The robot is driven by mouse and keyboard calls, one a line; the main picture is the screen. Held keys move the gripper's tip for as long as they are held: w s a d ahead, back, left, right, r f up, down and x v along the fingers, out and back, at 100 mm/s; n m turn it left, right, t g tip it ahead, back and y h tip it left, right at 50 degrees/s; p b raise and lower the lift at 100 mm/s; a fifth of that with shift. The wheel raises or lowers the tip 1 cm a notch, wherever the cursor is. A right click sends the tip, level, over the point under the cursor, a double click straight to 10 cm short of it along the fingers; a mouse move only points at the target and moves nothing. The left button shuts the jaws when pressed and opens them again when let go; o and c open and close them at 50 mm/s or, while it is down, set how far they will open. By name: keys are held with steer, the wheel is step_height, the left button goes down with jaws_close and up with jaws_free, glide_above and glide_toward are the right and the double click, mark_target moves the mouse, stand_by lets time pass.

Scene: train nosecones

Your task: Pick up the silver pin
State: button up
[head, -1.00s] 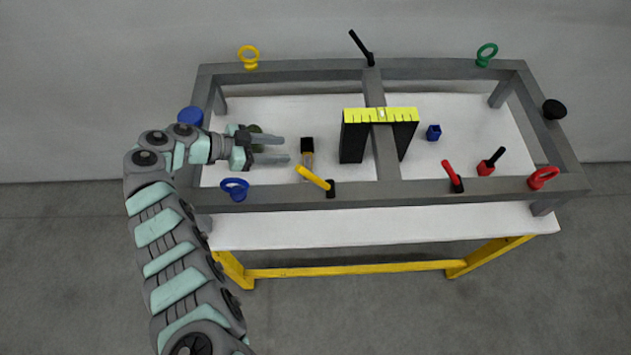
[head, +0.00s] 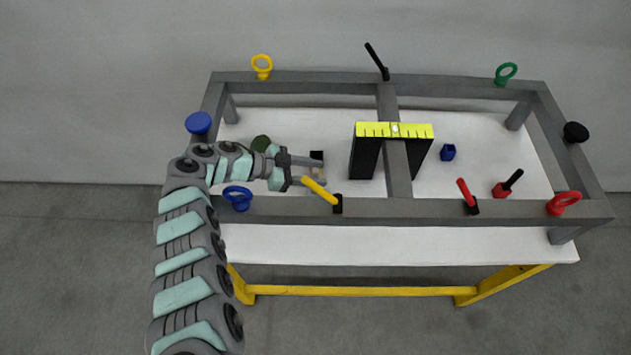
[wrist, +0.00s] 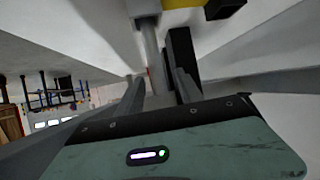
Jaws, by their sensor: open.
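My gripper (head: 322,175) is open at the left half of the grey frame, its fingers pointing right. In the wrist view a silver pin (wrist: 151,45), a smooth grey rod, runs between the two open fingers (wrist: 158,85). I cannot tell whether either finger touches it. A black block (wrist: 182,55) lies just right of the pin there. In the head view a small black-topped piece (head: 316,156) shows at the upper fingertip. The pin is mostly hidden by the fingers in that view.
The grey frame (head: 300,208) surrounds the work area on a white table (head: 400,245). A yellow handle (head: 320,190) leans close by the lower fingertip. A yellow-topped black block (head: 364,157) stands right of my gripper.

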steer(key=shift+d+f, duration=0.2)
jaws_close()
stand_by(0.4)
